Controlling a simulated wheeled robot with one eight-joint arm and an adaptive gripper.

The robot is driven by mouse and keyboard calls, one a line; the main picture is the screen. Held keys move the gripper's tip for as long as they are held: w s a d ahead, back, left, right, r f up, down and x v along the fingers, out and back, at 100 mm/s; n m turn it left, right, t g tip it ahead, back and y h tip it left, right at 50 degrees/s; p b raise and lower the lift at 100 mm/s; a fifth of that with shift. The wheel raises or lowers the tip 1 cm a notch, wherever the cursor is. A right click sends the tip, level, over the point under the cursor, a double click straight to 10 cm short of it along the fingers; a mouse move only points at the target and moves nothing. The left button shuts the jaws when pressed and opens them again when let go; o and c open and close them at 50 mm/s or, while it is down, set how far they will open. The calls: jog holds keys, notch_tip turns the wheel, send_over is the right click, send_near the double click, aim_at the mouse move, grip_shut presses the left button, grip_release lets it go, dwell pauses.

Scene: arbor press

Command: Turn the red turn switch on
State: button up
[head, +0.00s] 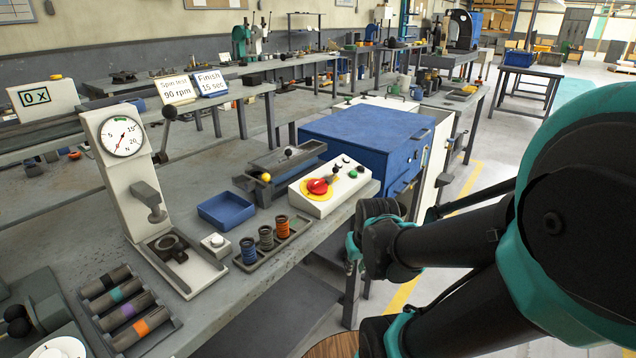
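The red turn switch (317,186) sits on a round yellow plate at the near left part of the sloped white control box (322,203). The box stands near the front edge of the grey workbench. A black-knobbed control, a green button (353,174) and small dark controls are also on its top. My dark and teal arm fills the right side, and its nearest visible part is to the right of and below the box, apart from it. I make out no gripper fingers. Nothing touches the switch.
A blue tray (226,210) and a rack of coloured spools (266,248) lie left of the box. The press with a dial (122,136) stands further left. A blue cabinet (365,137) stands behind the box. The floor aisle at the right is open.

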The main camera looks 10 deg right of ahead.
aim_at(318, 181)
jog(key=o, duration=1)
jog(key=w+r+n, duration=0.1)
jog(key=w+r, duration=0.3)
jog(key=w+r+n+y, duration=0.1)
jog(key=w+r, duration=0.4)
jog(key=w+a+r+n, duration=0.1)
jog(key=w+r+n, duration=0.1)
jog(key=w+r, duration=0.2)
jog(key=shift+w+r+g, duration=0.3)
jog(key=shift+r, duration=0.45)
jog(key=shift+c, duration=0.2)
jog(key=shift+o, duration=0.4)
jog(key=w+r+n+y, duration=0.1)
jog(key=w+r+n, duration=0.1)
jog(key=w+r, duration=0.2)
jog(key=w+r+n, duration=0.2)
jog(key=w+r, duration=0.1)
jog(key=r, duration=0.7)
jog(key=shift+w+a+r+y, duration=0.2)
jog(key=shift+w+r+y, duration=0.1)
jog(key=shift+w+y, duration=0.1)
jog(key=x, duration=1.7)
jog(key=shift+s+a+f, duration=0.15)
jog(key=shift+s, duration=0.15)
jog(key=c, duration=1.2)
